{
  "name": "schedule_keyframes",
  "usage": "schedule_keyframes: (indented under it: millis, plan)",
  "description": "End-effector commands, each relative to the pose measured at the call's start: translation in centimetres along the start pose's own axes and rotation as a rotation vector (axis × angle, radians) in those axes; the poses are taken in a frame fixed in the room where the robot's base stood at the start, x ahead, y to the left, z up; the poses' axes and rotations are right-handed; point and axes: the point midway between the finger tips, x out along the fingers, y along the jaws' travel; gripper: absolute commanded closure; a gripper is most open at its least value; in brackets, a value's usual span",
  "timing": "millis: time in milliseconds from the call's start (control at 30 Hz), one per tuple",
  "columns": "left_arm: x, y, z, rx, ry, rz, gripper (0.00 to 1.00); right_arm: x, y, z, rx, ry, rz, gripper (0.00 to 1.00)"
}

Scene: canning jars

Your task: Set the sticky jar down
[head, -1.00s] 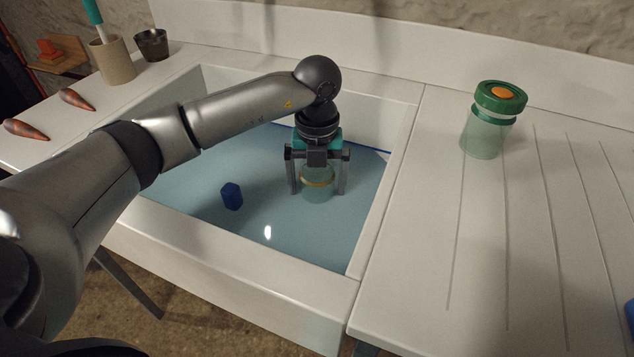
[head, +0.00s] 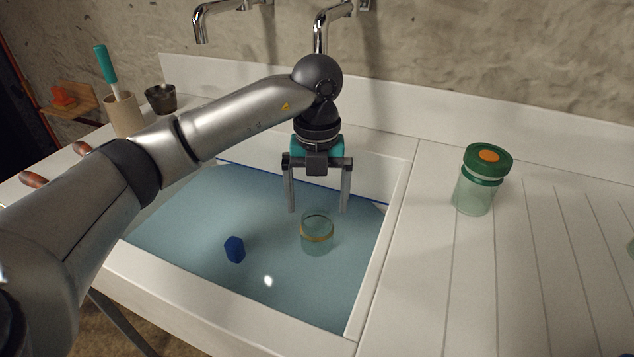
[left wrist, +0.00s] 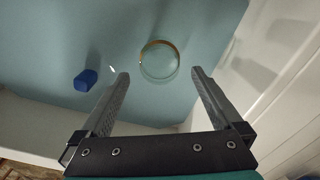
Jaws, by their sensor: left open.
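The sticky jar (head: 316,240) is a clear glass jar with an amber band around it. It stands upright in the blue-tinted sink basin, towards the right side. It also shows in the left wrist view (left wrist: 159,65), beyond the fingertips. My left gripper (head: 318,211) is open and empty above the jar, its fingers pointing down and apart from it. In the left wrist view the two fingers (left wrist: 160,75) are spread wide with nothing between them. My right gripper is not in view.
A dark blue block (head: 235,249) sits in the sink (head: 352,330), left of the jar. A green-lidded jar (head: 474,190) stands on the grooved drainboard (head: 420,260) at right. A brush holder (head: 124,115) and metal cup (head: 161,98) stand back left. Taps (head: 318,30) hang behind.

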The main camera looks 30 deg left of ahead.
Motion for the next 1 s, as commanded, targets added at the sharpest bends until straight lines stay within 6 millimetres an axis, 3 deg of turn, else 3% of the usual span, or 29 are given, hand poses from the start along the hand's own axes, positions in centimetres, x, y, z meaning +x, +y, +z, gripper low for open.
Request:
schedule_keyframes:
  millis: [300, 1000]
  plan:
    - [-2.1, 0.0, 0.0, 0.000, -0.001, 0.000, 0.00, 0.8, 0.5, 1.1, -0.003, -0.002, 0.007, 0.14]
    - [-2.1, 0.0, 0.0, 0.000, 0.000, 0.001, 0.00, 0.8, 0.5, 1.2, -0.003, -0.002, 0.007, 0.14]
